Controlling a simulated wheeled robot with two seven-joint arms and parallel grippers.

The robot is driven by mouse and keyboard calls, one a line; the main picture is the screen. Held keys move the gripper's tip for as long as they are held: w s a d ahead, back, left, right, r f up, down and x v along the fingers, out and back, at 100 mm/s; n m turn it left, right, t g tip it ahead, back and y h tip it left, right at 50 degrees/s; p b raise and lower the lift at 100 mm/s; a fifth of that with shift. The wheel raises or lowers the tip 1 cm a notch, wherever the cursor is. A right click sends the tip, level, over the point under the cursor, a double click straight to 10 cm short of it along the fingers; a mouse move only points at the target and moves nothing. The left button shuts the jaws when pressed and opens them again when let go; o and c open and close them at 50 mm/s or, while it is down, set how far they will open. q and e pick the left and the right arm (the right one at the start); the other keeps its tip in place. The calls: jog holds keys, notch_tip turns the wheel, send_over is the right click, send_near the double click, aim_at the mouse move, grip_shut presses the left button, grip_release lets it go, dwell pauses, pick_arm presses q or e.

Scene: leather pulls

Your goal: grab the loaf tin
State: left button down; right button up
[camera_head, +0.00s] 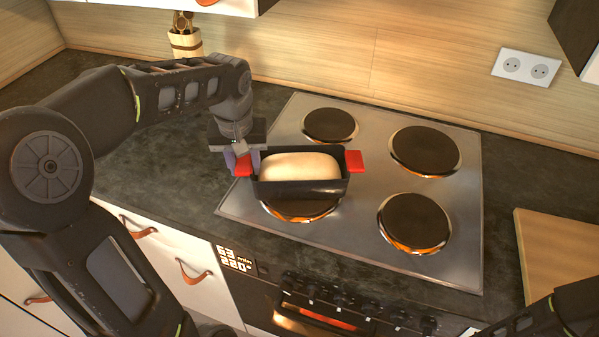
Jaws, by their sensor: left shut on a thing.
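The loaf tin (318,187) is dark and rectangular, with a pale loaf (300,167) inside and a red handle at each short end. It is over the front left burner (299,209) of the hob; I cannot tell if it touches the burner. My left gripper (242,163) comes down from above and is shut on the tin's left red handle (243,166). The right red handle (355,161) is free. Part of my right arm shows at the bottom right corner; its gripper is out of view.
The steel hob (345,242) has several dark burners. A wooden board (558,262) lies on the counter at right. A utensil holder (185,43) stands at the back wall. A socket (526,67) is on the wall. The dark counter (150,185) left of the hob is clear.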

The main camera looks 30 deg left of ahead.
pick_arm(q)
jog(key=shift+r, duration=0.1)
notch_tip(320, 180, up, 10)
jog(key=shift+f, duration=0.1)
dwell(0.5)
dwell(0.6)
